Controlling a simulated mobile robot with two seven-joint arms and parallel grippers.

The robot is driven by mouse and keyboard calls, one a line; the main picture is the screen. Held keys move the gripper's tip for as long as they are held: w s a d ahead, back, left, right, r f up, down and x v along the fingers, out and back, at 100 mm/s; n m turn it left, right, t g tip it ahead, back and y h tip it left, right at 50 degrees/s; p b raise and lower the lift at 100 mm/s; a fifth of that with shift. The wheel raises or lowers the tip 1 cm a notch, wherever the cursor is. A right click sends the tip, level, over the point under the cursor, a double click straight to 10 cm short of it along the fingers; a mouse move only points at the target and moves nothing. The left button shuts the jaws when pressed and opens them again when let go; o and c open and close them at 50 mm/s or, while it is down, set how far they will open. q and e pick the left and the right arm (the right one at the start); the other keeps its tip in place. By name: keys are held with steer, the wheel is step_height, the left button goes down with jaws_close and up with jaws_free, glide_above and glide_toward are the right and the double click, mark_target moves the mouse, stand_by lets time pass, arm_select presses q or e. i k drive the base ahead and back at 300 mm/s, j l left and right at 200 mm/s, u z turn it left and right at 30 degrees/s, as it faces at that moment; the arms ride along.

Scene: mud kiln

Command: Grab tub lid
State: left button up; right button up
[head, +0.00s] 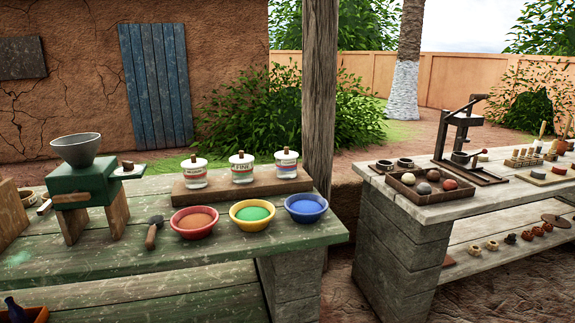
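Three small labelled tubs stand in a row on a wooden riser at the back of the green table. The left tub (194,178), middle tub (242,174) and right tub (286,169) each have a pale lid with a dark knob. The left lid (194,161), middle lid (241,157) and right lid (286,155) all sit on their tubs. The labels are too small to read surely. Neither of my grippers shows in the head view.
Red (194,234), yellow (252,225) and blue (306,219) bowls of powder stand in front of the wooden riser (225,194). A brush-like tool (153,234) and a green grinder (82,187) are left. A post (320,90) rises behind. The green table's front (190,262) is clear.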

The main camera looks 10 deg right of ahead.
mark_target(194, 163)
steer(key=i+j, duration=0.2)
steer(key=i, duration=0.3)
steer(key=i+j+u, duration=0.15)
steer(key=i, duration=0.35)
